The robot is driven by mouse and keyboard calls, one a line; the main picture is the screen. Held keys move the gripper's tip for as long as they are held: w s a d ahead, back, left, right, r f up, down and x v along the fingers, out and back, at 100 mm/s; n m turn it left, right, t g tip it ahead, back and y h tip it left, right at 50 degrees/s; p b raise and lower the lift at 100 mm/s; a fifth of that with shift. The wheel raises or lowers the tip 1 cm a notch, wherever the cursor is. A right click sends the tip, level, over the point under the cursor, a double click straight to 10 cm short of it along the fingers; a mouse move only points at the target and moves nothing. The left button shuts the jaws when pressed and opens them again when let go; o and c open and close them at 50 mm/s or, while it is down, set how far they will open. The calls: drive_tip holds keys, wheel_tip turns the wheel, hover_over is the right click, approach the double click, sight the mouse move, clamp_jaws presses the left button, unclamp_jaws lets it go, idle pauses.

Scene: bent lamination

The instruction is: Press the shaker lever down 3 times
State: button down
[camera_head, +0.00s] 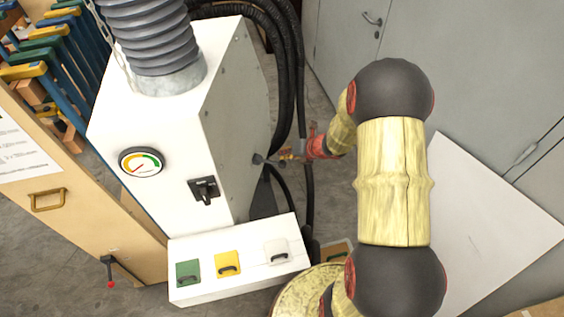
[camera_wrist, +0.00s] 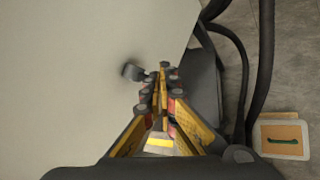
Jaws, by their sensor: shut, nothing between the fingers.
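The white machine (camera_head: 170,130) has a small dark grey knob or lever end (camera_head: 257,158) on its right side wall, and it also shows in the wrist view (camera_wrist: 132,72). I take this for the shaker lever; how far it is tilted I cannot tell. My gripper (camera_head: 286,155) is shut and empty, just right of that part. In the wrist view my gripper's fingertips (camera_wrist: 161,72) are close to the lever end on its right; whether they touch I cannot tell. My fingers hide part of what lies behind them.
A dark grey flared part (camera_head: 263,200) sits lower on the side wall. Black hoses (camera_head: 290,70) hang just right of the machine. A box with green, yellow and white switches (camera_head: 228,264) stands in front. Grey cabinet doors (camera_head: 480,80) close off the right.

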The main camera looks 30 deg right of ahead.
sight(284, 162)
drive_tip(key=shift+f, duration=0.1)
drive_tip(key=shift+f+b, duration=0.35)
drive_tip(key=shift+s+f+b, duration=0.1)
drive_tip(key=shift+f+b, duration=1.5)
drive_tip(key=shift+f, duration=0.4)
idle(2.1)
idle(0.5)
drive_tip(key=shift+r+p, duration=2.1)
drive_tip(key=shift+r, duration=0.4)
drive_tip(key=shift+r+p, duration=2.15)
drive_tip(key=shift+r, duration=0.35)
